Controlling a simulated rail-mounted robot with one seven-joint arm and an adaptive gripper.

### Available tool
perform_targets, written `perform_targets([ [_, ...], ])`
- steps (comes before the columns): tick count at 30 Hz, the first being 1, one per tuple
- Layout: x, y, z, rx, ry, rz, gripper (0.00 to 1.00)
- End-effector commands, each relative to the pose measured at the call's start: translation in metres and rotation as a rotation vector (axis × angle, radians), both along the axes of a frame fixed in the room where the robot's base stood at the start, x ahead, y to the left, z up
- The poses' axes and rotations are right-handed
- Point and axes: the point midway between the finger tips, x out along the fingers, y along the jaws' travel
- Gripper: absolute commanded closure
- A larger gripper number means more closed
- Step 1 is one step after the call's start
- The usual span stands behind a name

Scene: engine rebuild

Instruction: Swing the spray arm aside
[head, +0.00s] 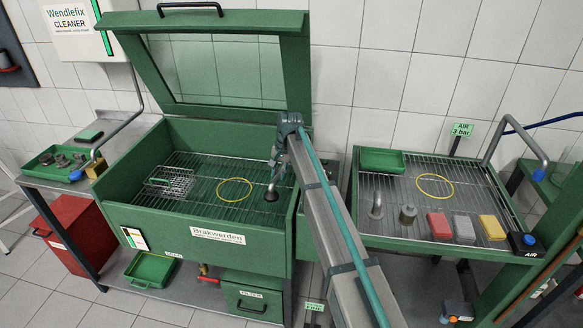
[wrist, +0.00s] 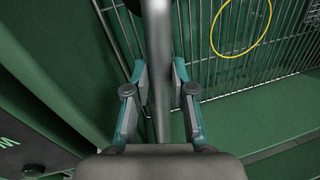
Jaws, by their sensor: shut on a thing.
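The spray arm (wrist: 158,45) is a grey metal pipe running up the middle of the wrist view. My gripper (wrist: 160,82) has a teal finger on each side of it and is shut on the pipe. In the head view my gripper (head: 277,158) is over the right part of the open green washer basin (head: 205,216). A dark rounded end of the spray arm (head: 271,193) shows below it, above the grid. My own arm hides much of the basin's right side, and the pipe's mount cannot be made out.
A wire basket (head: 168,183) and a yellow ring (head: 234,190) lie on the basin's grid. The raised lid (head: 214,70) stands behind. A second grid table (head: 425,238) on the right holds a green tray (head: 382,160), metal parts and coloured blocks.

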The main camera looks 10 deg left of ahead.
Motion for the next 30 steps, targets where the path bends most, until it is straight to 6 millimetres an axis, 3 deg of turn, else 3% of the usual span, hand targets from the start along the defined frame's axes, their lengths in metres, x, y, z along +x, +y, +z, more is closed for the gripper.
perform_targets([
  [16, -0.0066, 0.0088, 0.0003, 0.0, -0.001, 0.052, 1.0],
  [17, -0.0066, 0.0088, 0.0003, 0.0, -0.001, 0.052, 0.74],
  [21, -0.0066, 0.0087, 0.0003, 0.0, -0.001, 0.051, 0.51],
  [30, -0.0067, 0.0085, 0.0005, 0.0, -0.001, 0.05, 0.51],
])
